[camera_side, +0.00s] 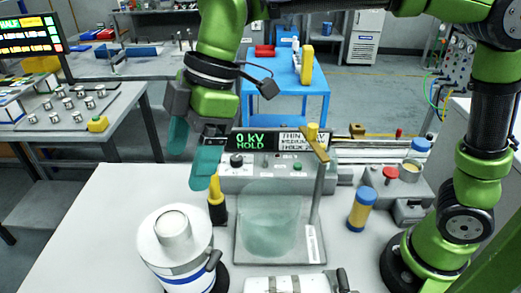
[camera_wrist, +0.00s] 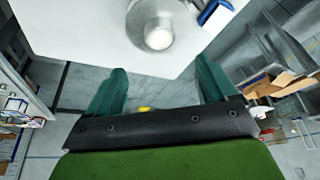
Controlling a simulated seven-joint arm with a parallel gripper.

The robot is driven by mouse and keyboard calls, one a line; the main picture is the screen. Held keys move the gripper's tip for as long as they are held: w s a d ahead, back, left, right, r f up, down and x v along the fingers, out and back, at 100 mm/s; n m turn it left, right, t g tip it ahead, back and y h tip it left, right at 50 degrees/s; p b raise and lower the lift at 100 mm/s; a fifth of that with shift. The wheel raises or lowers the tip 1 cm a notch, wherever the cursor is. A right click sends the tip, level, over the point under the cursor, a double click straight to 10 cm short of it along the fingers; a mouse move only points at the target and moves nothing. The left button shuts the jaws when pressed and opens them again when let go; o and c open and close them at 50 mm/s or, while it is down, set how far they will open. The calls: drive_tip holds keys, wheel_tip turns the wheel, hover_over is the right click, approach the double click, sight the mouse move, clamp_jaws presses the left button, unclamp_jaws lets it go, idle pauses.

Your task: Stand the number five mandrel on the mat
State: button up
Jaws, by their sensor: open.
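I see no number five on anything, so I cannot tell which thing is the mandrel. A blue and yellow cylinder (camera_side: 362,208) stands slightly tilted on the white table, right of centre. A yellow and black upright piece (camera_side: 216,203) stands left of centre. A translucent greenish sheet or vessel (camera_side: 270,225) sits on a grey plate; I cannot tell whether it is the mat. My gripper (camera_side: 191,155) hangs above the table's back left part, open and empty, above and left of the yellow and black piece. Its teal fingers are spread apart in the wrist view (camera_wrist: 160,88).
A white canister (camera_side: 178,255) stands front left; it also shows in the wrist view (camera_wrist: 150,12). A post with a yellow arm (camera_side: 316,150) rises beside the grey plate. Behind is a control box (camera_side: 265,170) reading "0 kV HOLD". A red-buttoned box (camera_side: 390,180) stands right.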

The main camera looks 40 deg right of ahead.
drive_tip(key=s+d+f+m+t+h, duration=0.1)
drive_tip(key=s+d+m+t, duration=0.1)
drive_tip(key=d+m, duration=0.4)
drive_tip(key=s+d+f+m+t, duration=0.2)
drive_tip(key=s+d+m, duration=0.2)
drive_tip(key=d+m, duration=0.3)
drive_tip(key=s+d+f+m+t+h, duration=0.1)
drive_tip(key=s+d+m+t, duration=0.1)
drive_tip(key=d+m, duration=0.5)
drive_tip(key=shift+s+d+f+h, duration=0.3)
drive_tip(key=shift+s+d, duration=0.25)
drive_tip(key=shift+d, duration=2.85)
